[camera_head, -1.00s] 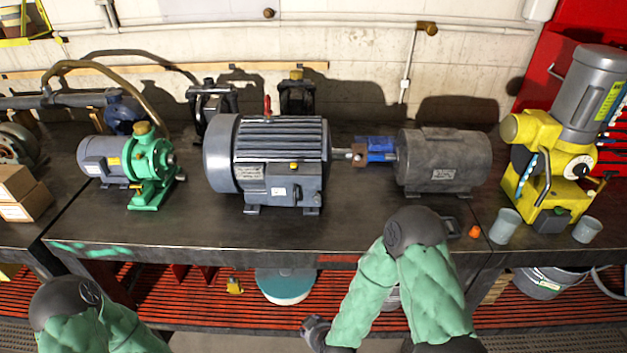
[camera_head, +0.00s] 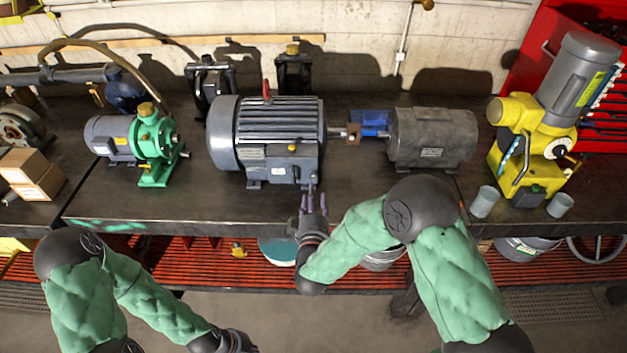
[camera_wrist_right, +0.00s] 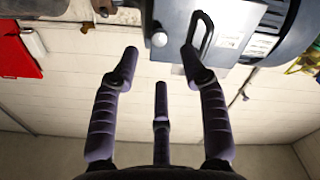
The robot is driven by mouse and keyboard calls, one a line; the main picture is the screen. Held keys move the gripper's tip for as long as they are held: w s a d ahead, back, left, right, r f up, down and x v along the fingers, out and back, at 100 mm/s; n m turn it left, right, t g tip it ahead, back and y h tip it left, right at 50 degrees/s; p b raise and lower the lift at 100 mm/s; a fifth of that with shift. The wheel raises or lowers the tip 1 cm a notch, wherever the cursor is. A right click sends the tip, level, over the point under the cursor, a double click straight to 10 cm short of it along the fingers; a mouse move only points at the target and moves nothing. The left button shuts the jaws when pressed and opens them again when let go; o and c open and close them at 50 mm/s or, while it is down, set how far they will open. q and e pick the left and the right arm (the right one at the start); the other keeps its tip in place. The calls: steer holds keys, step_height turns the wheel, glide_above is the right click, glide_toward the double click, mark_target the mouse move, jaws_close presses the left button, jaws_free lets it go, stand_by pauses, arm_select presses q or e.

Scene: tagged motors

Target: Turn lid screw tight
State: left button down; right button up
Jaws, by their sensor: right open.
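The big grey-blue electric motor (camera_head: 268,130) stands on the bench with a box on its front side. In the right wrist view, that box's front (camera_wrist_right: 225,65) carries a round light knob or screw head (camera_wrist_right: 159,39) and a black loop-shaped part (camera_wrist_right: 201,34). I cannot tell for sure which part is the lid screw. My right gripper (camera_head: 313,197) is open and empty, its fingers spread and pointing at the box from just in front, apart from the knob. My left gripper (camera_head: 238,343) is low at the bottom edge, away from the motor; its fingers are unclear.
The motor shaft joins a dark grey machine (camera_head: 430,138) on the right. A green pump (camera_head: 155,150) stands left and a yellow machine (camera_head: 528,150) right, with two grey cups (camera_head: 485,202) near it. The bench front (camera_head: 180,205) between pump and motor is clear.

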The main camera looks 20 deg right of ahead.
mark_target(314, 179)
steer(key=x, duration=0.6)
steer(key=shift+w+f+b, duration=0.1)
steer(key=shift+w+b, duration=0.2)
steer(key=shift+b, duration=0.05)
jaws_close()
